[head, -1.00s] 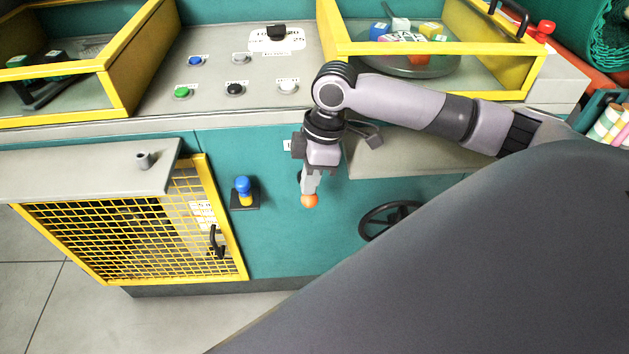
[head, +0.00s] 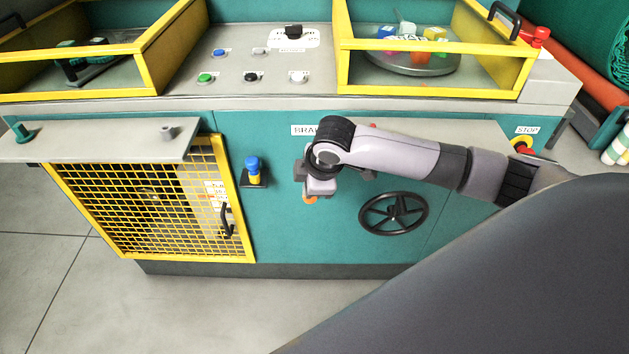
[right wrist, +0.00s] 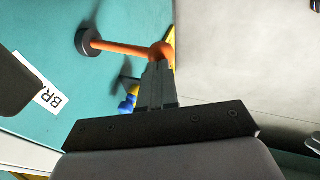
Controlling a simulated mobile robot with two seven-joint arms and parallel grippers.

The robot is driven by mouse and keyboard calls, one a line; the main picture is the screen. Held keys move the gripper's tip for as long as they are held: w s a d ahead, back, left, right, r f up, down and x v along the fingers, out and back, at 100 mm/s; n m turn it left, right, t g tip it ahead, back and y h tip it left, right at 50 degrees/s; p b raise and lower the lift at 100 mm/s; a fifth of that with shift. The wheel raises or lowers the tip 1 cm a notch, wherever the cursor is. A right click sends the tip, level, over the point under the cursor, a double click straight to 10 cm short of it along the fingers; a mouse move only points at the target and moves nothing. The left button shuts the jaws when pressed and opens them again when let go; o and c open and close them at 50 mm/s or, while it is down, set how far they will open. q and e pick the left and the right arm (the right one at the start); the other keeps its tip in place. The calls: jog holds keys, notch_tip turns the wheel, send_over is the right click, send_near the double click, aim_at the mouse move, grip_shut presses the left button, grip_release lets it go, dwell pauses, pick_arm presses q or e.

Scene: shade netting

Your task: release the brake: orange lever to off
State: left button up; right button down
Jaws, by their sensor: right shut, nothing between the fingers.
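The orange lever (right wrist: 122,49) shows in the right wrist view, running from a round black pivot on the teal panel to a ball knob. My right gripper (right wrist: 158,66) is shut and empty, its fingertips at the orange knob; I cannot tell whether they touch it. In the head view the right hand (head: 319,186) is in front of the panel below the partly covered BRAKE label (head: 302,130). It hides most of the lever; only a bit of the orange knob (head: 310,199) shows under it. My left gripper is not in view.
A blue-topped knob (head: 254,168) stands left of the hand, beside the yellow mesh door (head: 150,205). A black handwheel (head: 393,213) is to the right. A grey shelf (head: 100,147) juts out at left. The STOP button (head: 521,144) is at far right.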

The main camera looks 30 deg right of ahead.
aim_at(311, 202)
jog(key=f, duration=0.1)
jog(key=f+t, duration=0.1)
jog(key=s+t+h, duration=0.1)
jog(key=shift+a+f, duration=0.3)
jog(key=shift+f, duration=0.5)
notch_tip(311, 202, down, 5)
jog(key=shift+w+d+p, duration=0.1)
jog(key=shift+p, duration=0.5)
jog(key=shift+f, duration=0.2)
